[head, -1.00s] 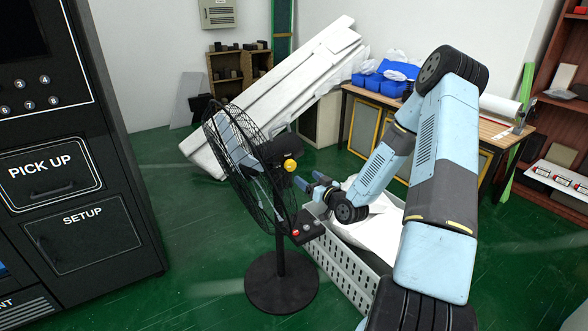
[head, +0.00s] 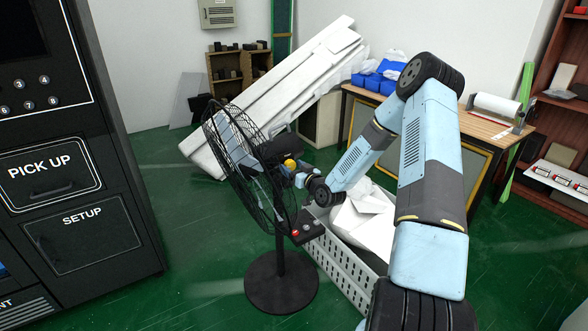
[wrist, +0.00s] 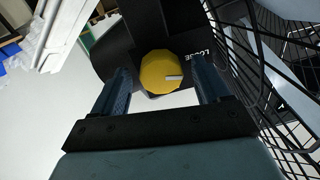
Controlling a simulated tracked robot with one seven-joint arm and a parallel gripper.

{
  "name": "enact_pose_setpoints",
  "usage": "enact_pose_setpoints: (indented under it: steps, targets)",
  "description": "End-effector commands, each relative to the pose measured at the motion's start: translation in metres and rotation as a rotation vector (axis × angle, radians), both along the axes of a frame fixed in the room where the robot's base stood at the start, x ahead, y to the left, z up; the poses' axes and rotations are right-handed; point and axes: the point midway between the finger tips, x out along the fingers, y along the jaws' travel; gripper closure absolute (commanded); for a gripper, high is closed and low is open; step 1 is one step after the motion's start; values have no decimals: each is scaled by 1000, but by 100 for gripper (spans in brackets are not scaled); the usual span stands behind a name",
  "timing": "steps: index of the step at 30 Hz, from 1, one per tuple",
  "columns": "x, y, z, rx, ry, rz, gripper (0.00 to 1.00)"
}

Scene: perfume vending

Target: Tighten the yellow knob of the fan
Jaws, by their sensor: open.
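The black stand fan (head: 281,283) stands on the green floor at the centre of the head view, its wire cage facing left. Its yellow knob (head: 290,164) sits on the back of the motor housing. In the wrist view the knob (wrist: 162,72) is a faceted yellow disc with a pale pointer mark, and part of a white label reading like "LOOSE" shows beside it. My gripper (head: 296,172) is at the knob. In the wrist view its two open fingers (wrist: 162,88) stand on either side of the knob, with gaps visible, so it is not gripped.
The fan's wire cage (wrist: 265,75) is close to my right finger in the wrist view. A white crate (head: 345,270) with a white bag stands under my arm. A black vending machine (head: 75,150) is at left; a wooden table (head: 480,130) is behind.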

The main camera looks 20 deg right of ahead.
Motion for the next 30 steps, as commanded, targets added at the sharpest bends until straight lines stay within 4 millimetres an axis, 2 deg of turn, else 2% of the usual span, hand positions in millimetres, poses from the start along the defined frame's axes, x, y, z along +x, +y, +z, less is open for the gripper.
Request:
enact_pose_setpoints:
  steps: [2,18,30]
  targets:
    - [0,0,0,0,0,0,30]
    - [0,-1,0,0,0,-1,80]
    - [0,-2,-1,125,42,-3,80]
